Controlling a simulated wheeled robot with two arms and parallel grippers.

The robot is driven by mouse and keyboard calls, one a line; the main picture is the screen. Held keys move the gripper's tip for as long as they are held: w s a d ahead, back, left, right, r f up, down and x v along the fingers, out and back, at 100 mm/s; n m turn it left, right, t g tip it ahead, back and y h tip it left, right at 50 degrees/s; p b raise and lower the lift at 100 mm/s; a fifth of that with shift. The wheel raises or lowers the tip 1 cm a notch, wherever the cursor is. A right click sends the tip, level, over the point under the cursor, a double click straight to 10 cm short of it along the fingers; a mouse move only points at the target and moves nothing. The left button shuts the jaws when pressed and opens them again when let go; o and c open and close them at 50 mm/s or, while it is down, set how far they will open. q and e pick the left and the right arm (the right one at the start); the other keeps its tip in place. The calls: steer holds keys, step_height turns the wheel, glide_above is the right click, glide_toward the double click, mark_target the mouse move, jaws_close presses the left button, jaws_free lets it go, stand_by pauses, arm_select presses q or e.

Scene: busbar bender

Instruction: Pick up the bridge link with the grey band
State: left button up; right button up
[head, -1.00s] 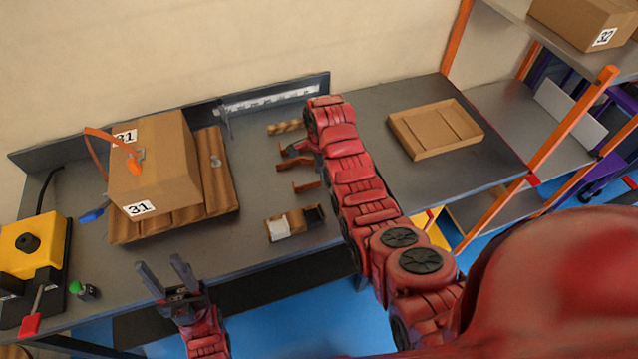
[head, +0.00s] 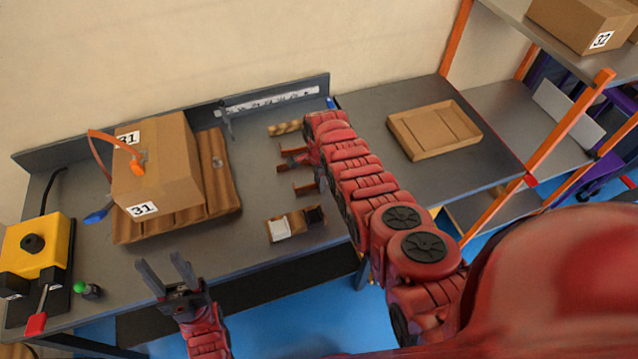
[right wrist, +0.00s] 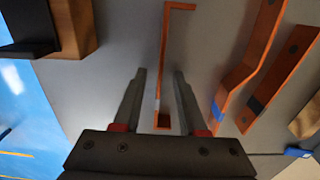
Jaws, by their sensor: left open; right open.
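Several copper-coloured bent links lie on the grey bench, partly hidden by my right arm in the head view. In the right wrist view, one thin link (right wrist: 164,45) runs lengthwise between the fingers of my open right gripper (right wrist: 160,74), with a gap on each side. A small greyish mark shows on its lower part, too small to be sure of. To its right, one link (right wrist: 240,72) has a blue band and another (right wrist: 272,75) has a dark band. My left gripper (head: 165,270) is open and empty before the bench's front edge.
A box marked 31 (head: 158,165) sits on a brown slatted base at left, near a yellow device (head: 35,245). A small holder (head: 297,224) lies near the front edge. An empty cardboard tray (head: 435,130) is at right.

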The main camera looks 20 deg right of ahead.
steer(key=shift+c, duration=0.2)
jaws_close()
stand_by(1.1)
